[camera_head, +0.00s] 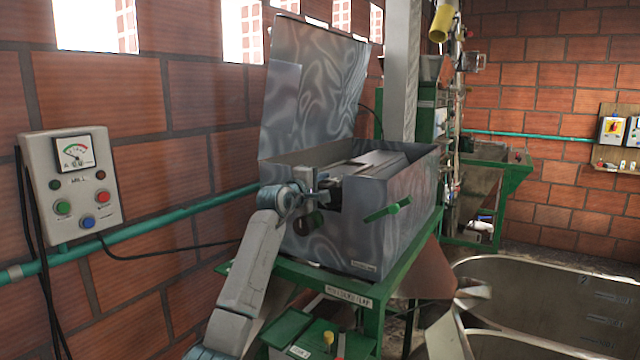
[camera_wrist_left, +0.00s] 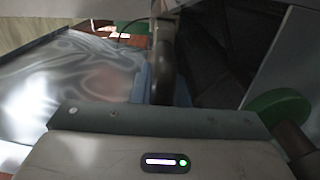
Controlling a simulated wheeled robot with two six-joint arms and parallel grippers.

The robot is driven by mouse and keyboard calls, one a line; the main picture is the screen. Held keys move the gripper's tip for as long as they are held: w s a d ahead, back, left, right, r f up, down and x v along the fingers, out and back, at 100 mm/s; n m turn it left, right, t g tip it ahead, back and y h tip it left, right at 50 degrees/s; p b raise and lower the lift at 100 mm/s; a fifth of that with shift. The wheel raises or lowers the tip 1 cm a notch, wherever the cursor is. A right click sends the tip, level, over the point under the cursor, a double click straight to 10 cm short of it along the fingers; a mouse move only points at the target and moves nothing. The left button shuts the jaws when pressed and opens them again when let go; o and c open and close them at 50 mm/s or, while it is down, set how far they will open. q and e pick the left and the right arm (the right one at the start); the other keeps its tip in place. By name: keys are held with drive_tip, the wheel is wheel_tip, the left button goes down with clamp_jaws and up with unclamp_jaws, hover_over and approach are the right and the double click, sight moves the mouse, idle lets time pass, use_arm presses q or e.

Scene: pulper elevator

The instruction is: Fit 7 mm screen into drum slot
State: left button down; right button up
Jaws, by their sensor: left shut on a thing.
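The grey metal mill housing (camera_head: 350,235) stands on a green frame with its lid (camera_head: 310,90) raised. My left gripper (camera_head: 318,190) is at the housing's near left end, by a dark opening in the end wall. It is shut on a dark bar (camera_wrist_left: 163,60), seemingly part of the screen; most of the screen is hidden. The inside of the drum and its slot cannot be made out.
A green handle (camera_head: 387,212) sticks out of the housing's front. A control box (camera_head: 72,182) hangs on the brick wall at left. A large metal tank (camera_head: 560,300) stands at lower right. Green boxes (camera_head: 312,330) are below the frame.

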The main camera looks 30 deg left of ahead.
use_arm(q)
drive_tip(key=shift+w+d+r, duration=0.1)
drive_tip(key=shift+w, duration=1.35)
use_arm(e)
drive_tip(key=shift+r, duration=0.2)
use_arm(q)
drive_tip(key=c, duration=1.3)
unclamp_jaws()
drive_tip(key=shift+s+f+b, duration=0.15)
drive_tip(key=shift+s+b, duration=0.1)
drive_tip(key=shift+s, duration=0.35)
drive_tip(key=shift+s+f+b, duration=0.15)
drive_tip(key=shift+s+b, duration=0.1)
drive_tip(key=shift+s, duration=0.3)
drive_tip(key=s+b, duration=0.1)
drive_tip(key=s, duration=0.1)
drive_tip(key=s+b, duration=0.1)
drive_tip(key=s, duration=0.2)
drive_tip(key=s+b, duration=0.1)
drive_tip(key=s, duration=0.1)
drive_tip(key=shift+s+a+r, duration=0.15)
drive_tip(key=shift+a, duration=0.25)
drive_tip(key=shift+s+r, duration=0.1)
drive_tip(key=shift+s, duration=0.55)
use_arm(e)
wheel_tip(320, 180, down, 5)
drive_tip(key=shift+s+r, duration=0.15)
drive_tip(key=shift+r, duration=0.05)
